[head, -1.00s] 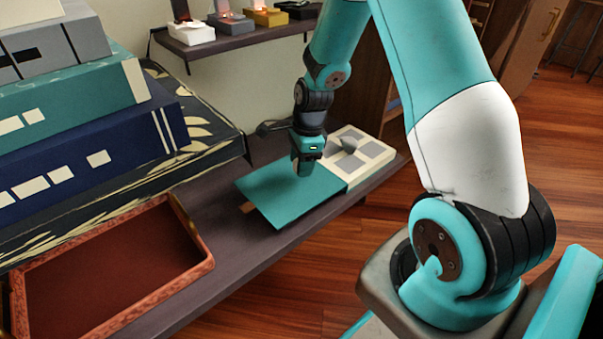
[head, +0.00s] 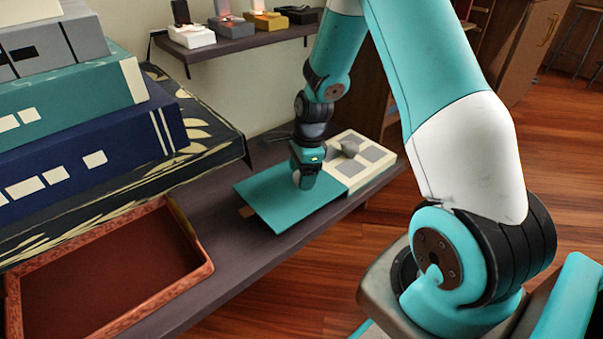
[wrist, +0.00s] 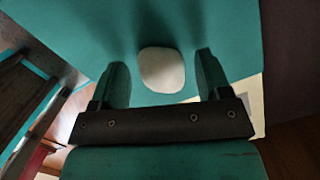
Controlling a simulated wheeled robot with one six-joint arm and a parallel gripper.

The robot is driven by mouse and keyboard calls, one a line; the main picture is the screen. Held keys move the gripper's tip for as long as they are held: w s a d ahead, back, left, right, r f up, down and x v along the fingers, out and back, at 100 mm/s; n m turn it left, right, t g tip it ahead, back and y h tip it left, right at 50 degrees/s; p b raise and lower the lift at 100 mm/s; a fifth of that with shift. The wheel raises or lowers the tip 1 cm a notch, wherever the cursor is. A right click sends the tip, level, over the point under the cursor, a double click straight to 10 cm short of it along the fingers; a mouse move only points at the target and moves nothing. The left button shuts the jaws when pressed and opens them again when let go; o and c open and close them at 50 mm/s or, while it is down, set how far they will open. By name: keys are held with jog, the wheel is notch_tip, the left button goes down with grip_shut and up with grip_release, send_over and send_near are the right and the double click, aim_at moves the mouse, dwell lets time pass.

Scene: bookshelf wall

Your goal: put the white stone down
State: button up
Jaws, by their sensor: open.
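The white stone (wrist: 162,70) is a small rounded pale piece on the teal panel (wrist: 90,30) in the wrist view. It lies between my two fingers with a visible gap on each side. My gripper (wrist: 162,77) is open around it. The rest of the stone is hidden there.
A red-rimmed tray (head: 205,262) is at the left, with stacked boxes (head: 80,150) behind. A small shelf (head: 250,40) holds several items. The dark tabletop (head: 215,200) has bare room between tray and panel.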

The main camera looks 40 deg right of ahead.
notch_tip(320, 180, up, 12)
jog(key=d+p, duration=0.1)
jog(key=p, duration=0.4)
jog(key=shift+s+d+f, duration=0.25)
jog(key=shift+s+d, duration=0.05)
jog(key=shift+a, duration=0.1)
